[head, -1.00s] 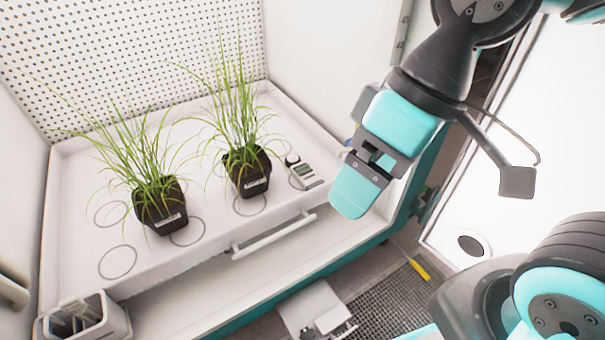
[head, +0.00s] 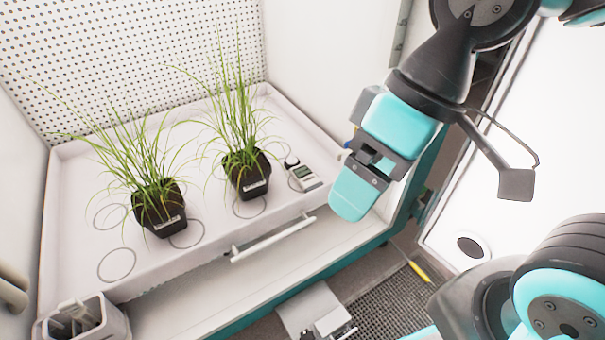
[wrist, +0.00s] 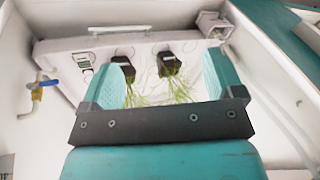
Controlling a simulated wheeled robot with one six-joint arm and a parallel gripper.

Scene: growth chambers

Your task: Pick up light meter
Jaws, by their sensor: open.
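The light meter (head: 303,175) is a small grey-white handheld device with a dark round sensor at its upper end. It lies on the white tray (head: 75,240), to the right of the right-hand potted plant. In the wrist view the light meter (wrist: 88,66) is small, near the left finger. My gripper (head: 352,195) is to the right of the light meter in the head view, apart from it and above the tray's front right side. In the wrist view my gripper (wrist: 165,85) has its two teal fingers spread wide with nothing held between them.
Two black pots with grass, one at left (head: 160,210) and one at right (head: 247,175), stand on the tray. A white handle (head: 272,240) runs along the tray front. A grey holder (head: 83,322) sits at the front left. A yellow tool (head: 420,271) lies lower right.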

